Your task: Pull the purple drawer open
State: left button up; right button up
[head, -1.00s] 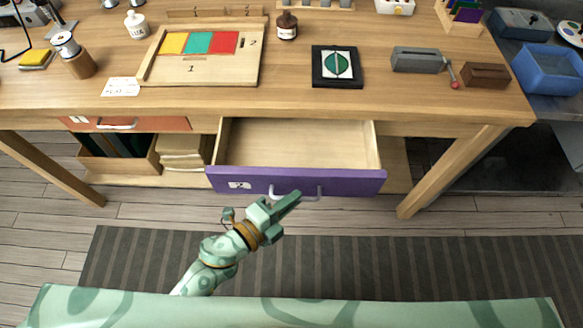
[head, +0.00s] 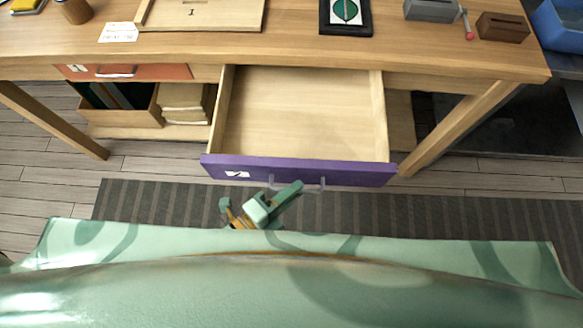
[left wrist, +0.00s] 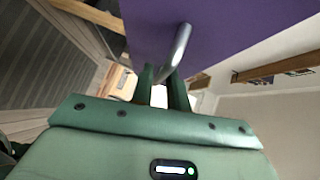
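The purple drawer (head: 350,172) stands well out from under the table, and its pale wooden inside (head: 300,115) is empty. Its grey bar handle (head: 312,188) is on the front; in the left wrist view the handle (left wrist: 181,45) runs down from the purple front (left wrist: 225,30) to between my fingertips. The fingers partly hide the handle. My right gripper is not in view.
A closed orange-red drawer (head: 150,73) is at the left under the wooden table (head: 290,48). A shelf below holds a wooden box (head: 125,112) and a stack of pale stuff (head: 183,105). A striped dark mat (head: 430,215) lies on the floor before the drawer.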

pick_arm(q)
jog(key=shift+o, duration=0.9)
jog(key=p+v, duration=0.1)
jog(key=v, duration=1.5)
jog(key=shift+p, duration=0.3)
jog(key=shift+s, duration=0.1)
